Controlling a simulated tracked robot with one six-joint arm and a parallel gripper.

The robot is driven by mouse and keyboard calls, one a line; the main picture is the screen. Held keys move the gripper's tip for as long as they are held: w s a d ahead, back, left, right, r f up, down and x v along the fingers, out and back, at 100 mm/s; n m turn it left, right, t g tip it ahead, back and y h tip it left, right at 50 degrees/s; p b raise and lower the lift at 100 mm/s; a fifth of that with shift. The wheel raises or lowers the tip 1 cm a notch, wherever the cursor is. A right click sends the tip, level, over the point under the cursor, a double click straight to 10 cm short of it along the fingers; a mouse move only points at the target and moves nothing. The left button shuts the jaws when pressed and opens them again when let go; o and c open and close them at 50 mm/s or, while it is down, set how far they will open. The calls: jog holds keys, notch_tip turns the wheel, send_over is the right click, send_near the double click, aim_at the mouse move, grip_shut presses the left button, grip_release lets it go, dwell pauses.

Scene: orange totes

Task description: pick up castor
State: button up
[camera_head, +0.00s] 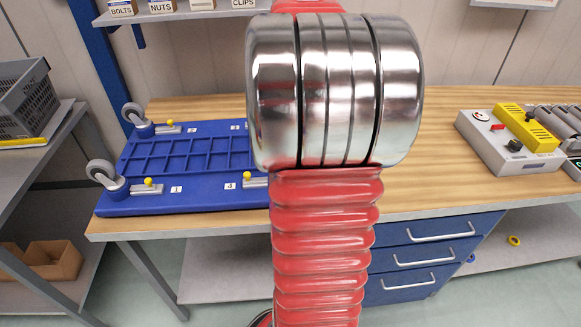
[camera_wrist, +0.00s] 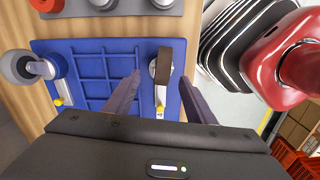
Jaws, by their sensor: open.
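A blue tray (camera_head: 200,153) lies on the wooden bench with grey-wheeled castors at its left side. One castor (camera_head: 104,174) is at the front left corner and another castor (camera_head: 134,114) at the back left. My arm hides the tray's right side. In the wrist view, my gripper (camera_wrist: 160,80) is open above the tray. A castor (camera_wrist: 162,62) with a dark wheel shows between its two fingers, with a gap on both sides; whether it is at fingertip height I cannot tell. Another castor (camera_wrist: 28,68) is at the left.
Small clamps with yellow knobs (camera_head: 149,182) sit beside the castors. A grey and yellow control box (camera_head: 512,138) stands on the bench at the right. A shelf with labelled bins (camera_head: 122,8) hangs above. The bench right of my arm is clear up to the box.

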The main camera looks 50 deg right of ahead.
jog(key=shift+f, duration=1.4)
jog(key=shift+s+a+f, duration=0.15)
jog(key=shift+f, duration=2.45)
grip_shut()
